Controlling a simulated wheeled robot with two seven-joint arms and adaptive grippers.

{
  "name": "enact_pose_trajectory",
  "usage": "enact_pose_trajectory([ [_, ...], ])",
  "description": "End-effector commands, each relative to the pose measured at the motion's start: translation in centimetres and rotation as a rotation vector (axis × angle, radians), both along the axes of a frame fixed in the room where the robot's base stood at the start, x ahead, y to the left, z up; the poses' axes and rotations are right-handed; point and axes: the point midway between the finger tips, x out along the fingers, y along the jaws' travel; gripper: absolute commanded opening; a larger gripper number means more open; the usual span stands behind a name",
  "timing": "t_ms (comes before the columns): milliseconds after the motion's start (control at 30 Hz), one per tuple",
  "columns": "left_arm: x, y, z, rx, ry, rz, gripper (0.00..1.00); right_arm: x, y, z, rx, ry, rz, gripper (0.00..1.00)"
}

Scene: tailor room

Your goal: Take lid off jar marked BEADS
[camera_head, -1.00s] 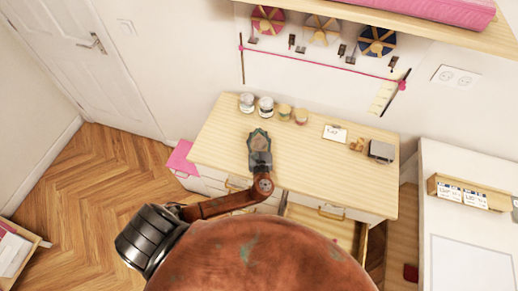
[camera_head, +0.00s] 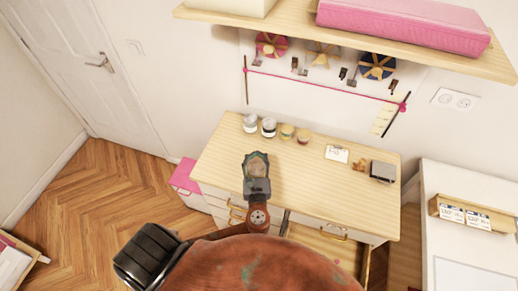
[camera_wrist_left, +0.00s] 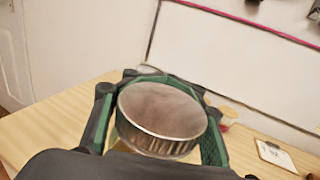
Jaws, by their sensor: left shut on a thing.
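Several small jars stand in a row at the back left of the wooden dresser top: two with grey-white tops (camera_head: 250,123) (camera_head: 269,127), then a tan one (camera_head: 287,132) and a tan-red one (camera_head: 304,136). Their labels are too small to read, so I cannot tell which says BEADS. My left gripper (camera_head: 256,160) is over the dresser, in front of the row. In the left wrist view its green-padded fingers are shut on a round silver lid (camera_wrist_left: 160,112) with a ridged rim. What is under the lid is mostly hidden. My right gripper is not in view.
The dresser top (camera_head: 320,190) is clear in the middle. A small card (camera_head: 337,153), a brown item (camera_head: 359,164) and a grey box (camera_head: 383,171) lie at its right. A front drawer (camera_head: 325,243) is open. A shelf with a pink box (camera_head: 405,28) hangs above.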

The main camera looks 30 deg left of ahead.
Motion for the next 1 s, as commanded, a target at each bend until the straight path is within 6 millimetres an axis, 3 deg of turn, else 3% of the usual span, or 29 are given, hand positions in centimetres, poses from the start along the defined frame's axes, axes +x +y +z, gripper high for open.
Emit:
enact_pose_trajectory([
  [100,-2.2,-0.8,1.0,-0.004,-0.001,-0.001,0.0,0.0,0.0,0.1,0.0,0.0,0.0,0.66],
  [300,-4.4,-1.4,2.1,-0.002,-0.001,-0.001,0.0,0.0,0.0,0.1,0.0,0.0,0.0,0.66],
  [667,-4.9,-1.6,2.4,0.0,-0.002,-0.001,0.0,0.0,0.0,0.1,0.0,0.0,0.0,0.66],
  [700,-4.9,-1.6,2.4,0.0,-0.002,-0.001,0.28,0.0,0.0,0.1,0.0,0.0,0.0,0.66],
  [1000,-4.9,-1.6,2.4,0.0,-0.002,-0.001,0.07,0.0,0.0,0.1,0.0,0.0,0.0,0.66],
])
